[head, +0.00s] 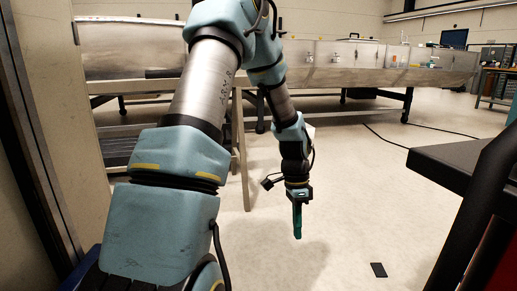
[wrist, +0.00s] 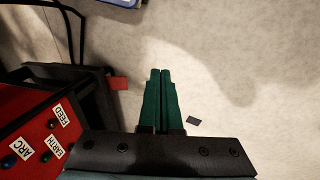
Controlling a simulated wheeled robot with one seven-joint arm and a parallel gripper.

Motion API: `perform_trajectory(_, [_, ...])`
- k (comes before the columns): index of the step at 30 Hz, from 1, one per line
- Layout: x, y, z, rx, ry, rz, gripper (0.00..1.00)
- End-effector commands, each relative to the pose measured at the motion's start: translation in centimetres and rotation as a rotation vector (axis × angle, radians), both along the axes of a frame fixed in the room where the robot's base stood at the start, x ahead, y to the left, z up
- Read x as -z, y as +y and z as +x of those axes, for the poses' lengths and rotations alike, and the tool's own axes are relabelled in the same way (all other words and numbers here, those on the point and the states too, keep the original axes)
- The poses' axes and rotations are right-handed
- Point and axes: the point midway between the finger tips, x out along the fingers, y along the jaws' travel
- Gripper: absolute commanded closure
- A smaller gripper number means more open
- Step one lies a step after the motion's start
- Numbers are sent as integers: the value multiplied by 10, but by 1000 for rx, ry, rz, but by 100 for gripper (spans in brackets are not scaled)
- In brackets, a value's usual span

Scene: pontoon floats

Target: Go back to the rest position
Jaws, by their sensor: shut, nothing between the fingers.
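My gripper (head: 297,234) hangs at the end of my arm in the middle of the head view, pointing down above the pale floor. In the wrist view its two green fingers (wrist: 160,72) lie together, shut with nothing between them. The fingertips are clear of any object.
A small dark plate (head: 378,270) lies on the floor, also in the wrist view (wrist: 193,120). A dark-topped red unit (head: 462,166) stands at right; its labelled red panel (wrist: 40,130) fills the wrist view's lower left. Long metal floats (head: 340,75) rest on stands behind. Open floor lies between.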

Motion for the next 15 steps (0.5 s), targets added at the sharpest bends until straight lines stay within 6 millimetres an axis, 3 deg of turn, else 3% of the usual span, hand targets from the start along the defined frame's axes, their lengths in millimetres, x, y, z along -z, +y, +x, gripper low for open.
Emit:
perform_trajectory(1, [-24, 22, -2, -120, -38, 32, 100])
perform_trajectory(6, [-74, 86, -17, -547, -140, 101, 100])
perform_trajectory(15, [-124, 153, -55, -1109, -241, 105, 100])
